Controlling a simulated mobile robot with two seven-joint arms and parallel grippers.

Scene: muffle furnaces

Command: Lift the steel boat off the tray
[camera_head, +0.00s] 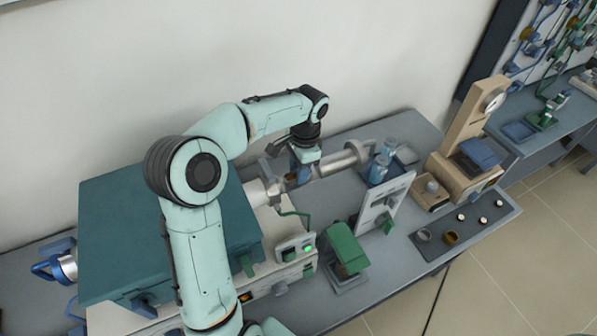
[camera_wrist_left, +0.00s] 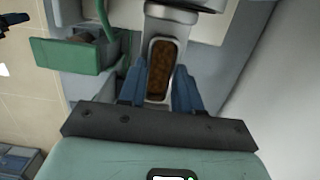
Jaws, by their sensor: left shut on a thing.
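My left gripper (camera_head: 301,172) is in the middle of the head view, low beside a silver tube. In the left wrist view, its two blue fingers (camera_wrist_left: 160,90) are shut on the sides of a long grey steel boat (camera_wrist_left: 149,73) with brown, grainy contents. The boat lies lengthwise between the fingers, and its near end is close to the gripper's dark base. In the head view the boat is hidden by the gripper and the tube. I cannot tell whether the boat touches what is under it. My right gripper is not in view.
The silver tube (camera_head: 340,160) runs beside the gripper. A teal-topped furnace (camera_head: 120,240) stands left, and a green-topped box (camera_head: 345,248) in front. Blue bottles (camera_head: 378,168) and a beige instrument (camera_head: 462,150) stand right. A dark plate (camera_head: 480,232) holds several small pots.

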